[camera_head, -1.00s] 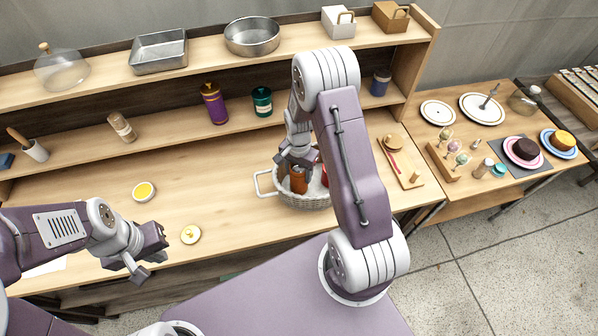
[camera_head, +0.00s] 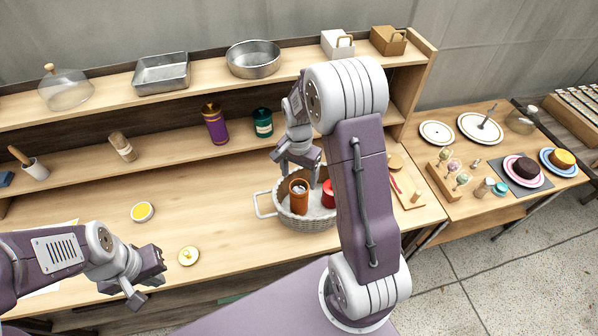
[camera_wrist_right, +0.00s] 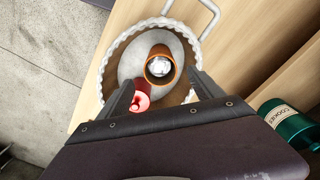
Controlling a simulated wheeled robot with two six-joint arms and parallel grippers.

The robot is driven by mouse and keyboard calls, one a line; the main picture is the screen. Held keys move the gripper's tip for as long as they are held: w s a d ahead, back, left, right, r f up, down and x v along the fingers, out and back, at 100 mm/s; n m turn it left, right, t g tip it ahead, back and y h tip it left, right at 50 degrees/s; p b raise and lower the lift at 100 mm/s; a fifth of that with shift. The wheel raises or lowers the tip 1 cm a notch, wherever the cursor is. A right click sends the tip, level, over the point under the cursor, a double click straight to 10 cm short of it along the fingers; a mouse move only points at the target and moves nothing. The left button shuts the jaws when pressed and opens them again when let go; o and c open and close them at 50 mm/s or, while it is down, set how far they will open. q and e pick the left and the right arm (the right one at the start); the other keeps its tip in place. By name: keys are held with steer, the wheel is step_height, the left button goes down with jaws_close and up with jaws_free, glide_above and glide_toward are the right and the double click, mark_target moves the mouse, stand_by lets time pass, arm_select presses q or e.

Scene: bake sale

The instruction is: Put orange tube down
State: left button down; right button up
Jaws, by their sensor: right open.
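The orange tube (camera_head: 299,197) stands upright in the white-rimmed wicker basket (camera_head: 285,219) on the counter. Its open top shows in the right wrist view (camera_wrist_right: 160,66), with something pale inside. My right gripper (camera_head: 299,168) is open and empty above the tube, apart from it; its fingers (camera_wrist_right: 163,88) spread wide in the right wrist view. A red item (camera_head: 328,193) sits beside the tube in the basket, also seen in the right wrist view (camera_wrist_right: 141,97). My left gripper (camera_head: 146,285) hangs empty over the counter's front left, its fingers apart.
A yellow-filled bowl (camera_head: 142,212) and a small lidded dish (camera_head: 188,256) lie left of the basket. A purple canister (camera_head: 215,124) and a green tin (camera_head: 263,122) stand on the shelf behind. The counter between is clear.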

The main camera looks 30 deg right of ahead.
steer(key=s+a+r+n, duration=0.1)
steer(key=s+a+n, duration=0.2)
steer(key=s+n, duration=0.2)
steer(key=s+a+r+n+t, duration=0.1)
steer(key=s+a+r+n, duration=0.1)
steer(key=s+n, duration=0.4)
steer(key=shift+s+a, duration=0.85)
steer(key=shift+a, duration=0.05)
